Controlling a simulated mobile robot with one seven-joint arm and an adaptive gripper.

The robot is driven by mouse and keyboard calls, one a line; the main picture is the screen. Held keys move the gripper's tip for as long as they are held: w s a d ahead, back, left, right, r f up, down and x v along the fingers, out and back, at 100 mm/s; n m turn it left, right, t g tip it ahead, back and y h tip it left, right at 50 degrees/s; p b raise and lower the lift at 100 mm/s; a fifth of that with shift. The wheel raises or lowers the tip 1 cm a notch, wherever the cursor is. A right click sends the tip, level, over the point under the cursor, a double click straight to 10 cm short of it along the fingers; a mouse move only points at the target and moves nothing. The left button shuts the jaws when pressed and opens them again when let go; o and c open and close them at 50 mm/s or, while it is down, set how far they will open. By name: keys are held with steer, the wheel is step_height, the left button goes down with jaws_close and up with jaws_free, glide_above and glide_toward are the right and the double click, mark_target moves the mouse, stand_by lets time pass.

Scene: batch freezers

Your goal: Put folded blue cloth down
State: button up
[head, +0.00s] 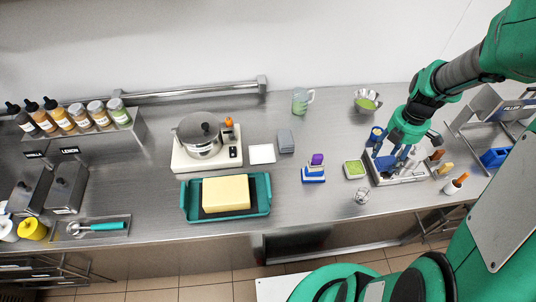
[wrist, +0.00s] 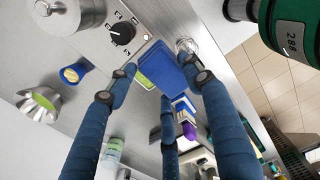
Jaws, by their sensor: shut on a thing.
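The folded blue cloth (wrist: 160,68) is a flat blue pad between the blue fingertips of my gripper (wrist: 167,78) in the wrist view. My gripper is shut on it. There the fingers and the cloth are both blue and hard to tell apart. Whether the cloth touches anything beneath it cannot be told.
A green-filled square container (head: 355,169) and a small glass (head: 362,196) are left of my gripper. Further left is a blue-and-white stack with a purple item (head: 314,173). A steel bowl (head: 368,101) stands behind. Bare steel counter (head: 285,205) lies between the stack and the teal tray (head: 188,209).

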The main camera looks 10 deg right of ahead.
steer(key=w+a+n+b, duration=0.1)
steer(key=w+a+n, duration=0.4)
steer(key=w+a, duration=1.1)
steer(key=w+a+n+b, duration=0.1)
steer(key=w+a+n, duration=0.1)
steer(key=a, duration=1)
steer(key=w+a+n, duration=0.2)
steer(key=w+a, duration=0.1)
steer(key=a, duration=0.8)
steer(key=f, duration=0.5)
steer(key=shift+s+a+f, duration=0.1)
steer(key=shift+a+f, duration=0.1)
steer(key=shift+a, duration=0.1)
steer(key=shift+f, duration=0.1)
steer(key=shift+f+b, duration=0.55)
steer(key=shift+f, duration=2.5)
steer(key=shift+f, duration=1.85)
